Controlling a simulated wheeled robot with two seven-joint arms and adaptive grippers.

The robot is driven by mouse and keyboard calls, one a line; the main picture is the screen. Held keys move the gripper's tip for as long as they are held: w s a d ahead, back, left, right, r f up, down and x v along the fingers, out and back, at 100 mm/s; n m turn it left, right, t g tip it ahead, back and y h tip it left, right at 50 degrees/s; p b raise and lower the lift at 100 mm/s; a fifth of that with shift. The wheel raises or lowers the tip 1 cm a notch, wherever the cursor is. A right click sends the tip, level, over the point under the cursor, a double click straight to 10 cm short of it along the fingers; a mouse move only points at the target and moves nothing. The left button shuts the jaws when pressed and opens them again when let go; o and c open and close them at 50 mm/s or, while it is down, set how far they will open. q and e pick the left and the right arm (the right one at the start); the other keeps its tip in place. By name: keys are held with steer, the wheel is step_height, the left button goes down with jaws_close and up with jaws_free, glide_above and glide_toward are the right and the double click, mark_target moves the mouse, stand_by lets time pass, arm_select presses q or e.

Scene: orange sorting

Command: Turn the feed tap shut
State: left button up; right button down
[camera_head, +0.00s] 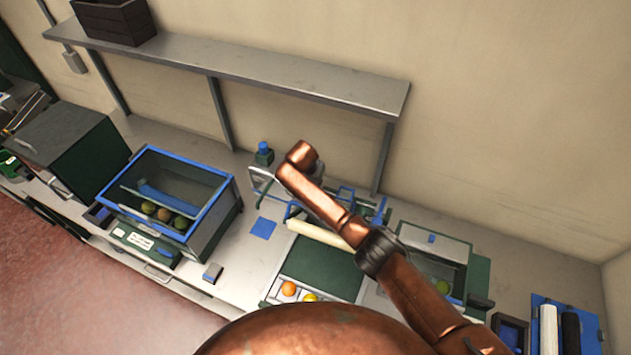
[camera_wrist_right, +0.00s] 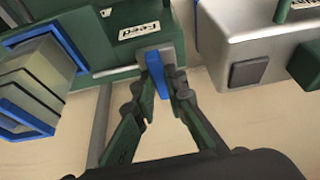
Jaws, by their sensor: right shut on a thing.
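In the right wrist view, the feed tap shows as a blue lever (camera_wrist_right: 157,74) on a grey metal mount. My left gripper is not in view.
A grey box with a dark square button (camera_wrist_right: 249,71) is right of the tap. On the bench, a blue-rimmed glass bin (camera_head: 227,187) holds several fruits. A dark green belt (camera_head: 318,268) lies in the middle. A grey shelf (camera_head: 300,82) overhangs the back.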

steer(key=shift+m, duration=0.3)
stand_by(0.4)
steer(key=c, duration=2)
jaws_free()
steer(key=shift+o, duration=0.2)
steer(key=shift+r, duration=0.15)
steer(key=v, duration=1.1)
steer(key=shift+a+r, duration=0.2)
steer(key=shift+r, duration=0.15)
